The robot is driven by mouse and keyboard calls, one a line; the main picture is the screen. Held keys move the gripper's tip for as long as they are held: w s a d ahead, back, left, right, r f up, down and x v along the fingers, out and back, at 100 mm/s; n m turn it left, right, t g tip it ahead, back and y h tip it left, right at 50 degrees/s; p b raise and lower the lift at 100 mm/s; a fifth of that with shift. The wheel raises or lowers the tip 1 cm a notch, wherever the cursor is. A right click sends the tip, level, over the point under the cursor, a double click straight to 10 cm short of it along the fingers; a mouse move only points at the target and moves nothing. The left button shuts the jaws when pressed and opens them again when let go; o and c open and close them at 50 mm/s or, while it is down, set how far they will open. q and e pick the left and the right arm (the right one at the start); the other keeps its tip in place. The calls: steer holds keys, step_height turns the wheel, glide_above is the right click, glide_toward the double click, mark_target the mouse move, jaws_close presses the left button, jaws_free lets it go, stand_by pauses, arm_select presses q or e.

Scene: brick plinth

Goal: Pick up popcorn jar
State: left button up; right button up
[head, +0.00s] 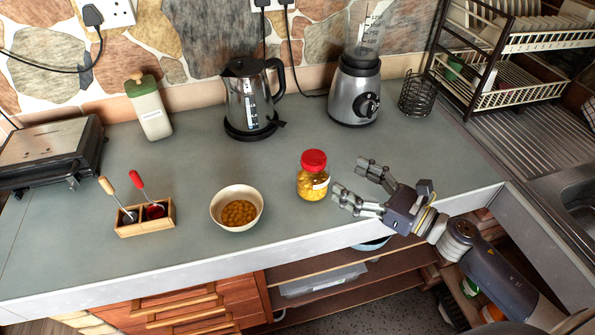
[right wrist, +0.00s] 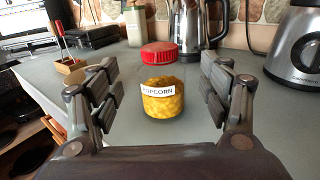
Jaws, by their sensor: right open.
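The popcorn jar (head: 312,184) is a clear jar of yellow kernels with a red lid, upright on the grey counter. In the right wrist view the popcorn jar (right wrist: 162,100) stands ahead, between the fingers in the picture, its "POPCORN" label facing me. My right gripper (head: 350,180) is open and empty, just right of the jar in the head view, with its fingers pointing toward it. Both fingers of the right gripper (right wrist: 163,90) show spread apart in the wrist view. My left gripper is not in view.
A bowl of kernels (head: 223,193) stands left of the jar. A wooden holder (head: 130,228) with handled utensils is farther left. A kettle (head: 247,110) and a blender (head: 355,85) stand behind. The counter around the jar is clear; its front edge (head: 300,244) is near.

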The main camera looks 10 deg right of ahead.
mark_target(324, 164)
steer(key=shift+w+a+r+p, duration=0.25)
steer(key=shift+w+a+p, duration=0.15)
steer(key=shift+w+a, duration=0.3)
steer(key=shift+p+x, duration=0.6)
steer(key=shift+x, duration=0.55)
steer(key=shift+w+a, duration=0.2)
steer(key=shift+w, duration=0.15)
steer(key=shift+w+a, duration=0.15)
steer(key=shift+w, duration=0.05)
steer(key=p+x, duration=0.3)
steer(key=x, duration=0.1)
steer(key=shift+w+a, duration=0.15)
steer(key=shift+w, duration=0.15)
steer(key=shift+w+a+f, duration=0.2)
steer(key=shift+s, duration=0.1)
steer(key=shift+c, duration=0.6)
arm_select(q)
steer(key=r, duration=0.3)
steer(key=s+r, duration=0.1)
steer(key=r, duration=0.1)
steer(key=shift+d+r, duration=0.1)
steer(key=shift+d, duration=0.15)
arm_select(e)
steer(key=shift+r, duration=0.1)
jaws_close()
